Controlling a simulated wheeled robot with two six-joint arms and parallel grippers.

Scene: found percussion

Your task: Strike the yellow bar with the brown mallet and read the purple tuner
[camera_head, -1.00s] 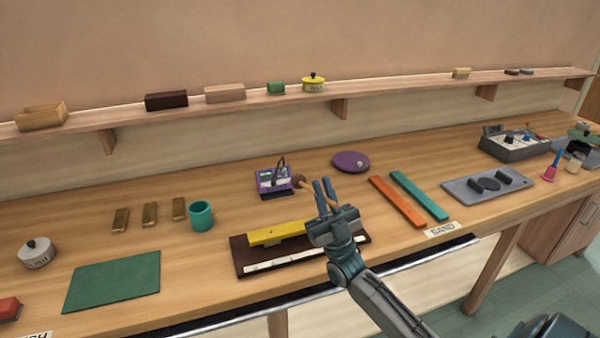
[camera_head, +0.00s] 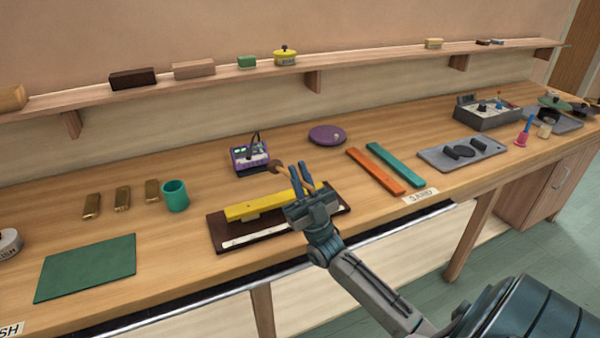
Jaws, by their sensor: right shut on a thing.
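The yellow bar (camera_head: 250,209) lies across a dark brown base (camera_head: 220,238) with a pale strip along its front. My right gripper (camera_head: 299,177) is shut on the brown mallet (camera_head: 275,167) and holds it over the right part of the bar. The mallet's round head points up and left, toward the tuner, and looks apart from the bar. The gripper hides part of the bar and the handle. The purple tuner (camera_head: 249,158) stands behind the bar. Its screen faces me but is too small to read. My left gripper is out of view.
An orange bar (camera_head: 375,173) and a teal bar (camera_head: 394,165) lie to the right, with a grey tray (camera_head: 440,157) beyond. A purple disc (camera_head: 327,135) lies behind. A teal cup (camera_head: 175,196), brass blocks (camera_head: 122,197) and a green mat (camera_head: 85,268) are to the left.

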